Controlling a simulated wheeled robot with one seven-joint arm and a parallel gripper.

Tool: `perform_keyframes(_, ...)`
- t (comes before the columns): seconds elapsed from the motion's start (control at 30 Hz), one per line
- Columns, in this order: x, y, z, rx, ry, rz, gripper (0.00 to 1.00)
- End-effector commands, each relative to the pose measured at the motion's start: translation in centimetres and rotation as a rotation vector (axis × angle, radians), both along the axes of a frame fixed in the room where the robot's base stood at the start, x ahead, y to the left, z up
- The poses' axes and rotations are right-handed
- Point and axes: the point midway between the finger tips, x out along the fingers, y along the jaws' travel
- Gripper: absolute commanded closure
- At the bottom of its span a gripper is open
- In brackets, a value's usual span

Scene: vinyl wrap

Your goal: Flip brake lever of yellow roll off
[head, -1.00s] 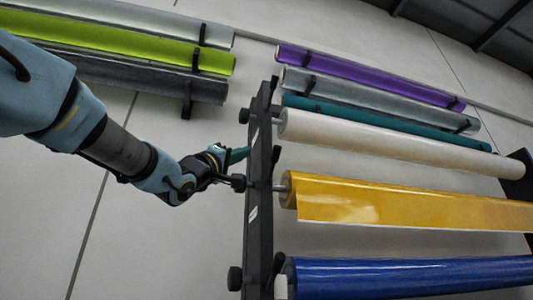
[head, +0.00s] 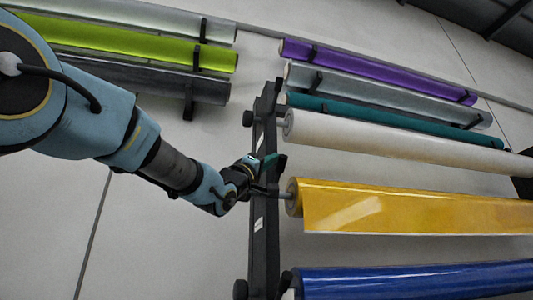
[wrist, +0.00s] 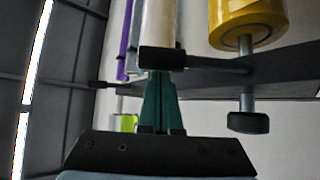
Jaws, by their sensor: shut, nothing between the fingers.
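The yellow roll (head: 410,211) hangs on the dark rack post (head: 262,225), on a grey spindle at its left end. In the wrist view the yellow roll (wrist: 246,22) is at upper right. A black knob (wrist: 248,123) ends its spindle; in the head view my wrist hides this knob. My gripper (head: 277,162) is at the post, just above the yellow spindle. In the wrist view its teal fingers (wrist: 158,82) are together and empty. Their tips are by a black block (wrist: 165,59) in front of the white roll; contact is unclear.
The white roll (head: 400,142) is above the yellow one and the blue roll (head: 415,280) below. Purple (head: 375,70), grey and teal rolls sit on wall brackets. Green (head: 130,50) and grey rolls are at upper left.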

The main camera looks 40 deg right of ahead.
Motion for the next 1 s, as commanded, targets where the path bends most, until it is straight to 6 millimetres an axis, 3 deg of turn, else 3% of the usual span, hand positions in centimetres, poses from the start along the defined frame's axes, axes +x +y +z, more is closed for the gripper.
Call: perform_keyframes(1.0,-1.0,0.2,-1.9,-0.033,-0.086,0.001,1.0)
